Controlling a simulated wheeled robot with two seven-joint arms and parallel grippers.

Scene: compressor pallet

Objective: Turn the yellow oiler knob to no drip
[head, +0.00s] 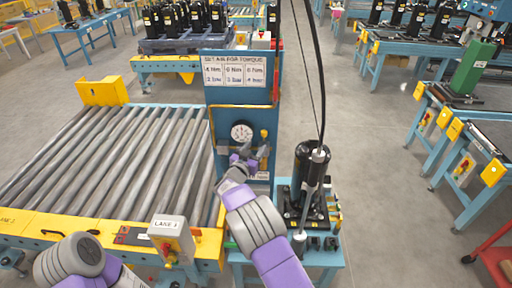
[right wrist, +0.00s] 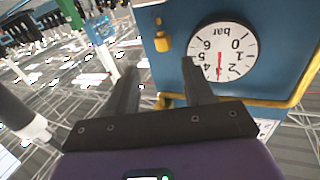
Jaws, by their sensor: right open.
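The blue panel (head: 213,112) carries a round white gauge (head: 242,131). A small yellow knob (head: 264,133) sits to the right of the gauge, partly crowded by other fittings. In the right wrist view the picture is turned over: the yellow knob (right wrist: 162,42) is left of the gauge (right wrist: 222,52), its marking not readable. My right gripper (head: 248,157) is just below the gauge and knob in the head view. In the right wrist view its two fingers (right wrist: 159,72) are apart with nothing between them, and the knob is beyond their tips. My left gripper is out of view.
A torque sign (head: 234,73) tops the panel. A roller conveyor (head: 110,150) lies to the left, with a lane control box (head: 171,236) at its front. A black compressor (head: 311,165) stands on a blue stand close to the right of my right arm. Floor is free farther right.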

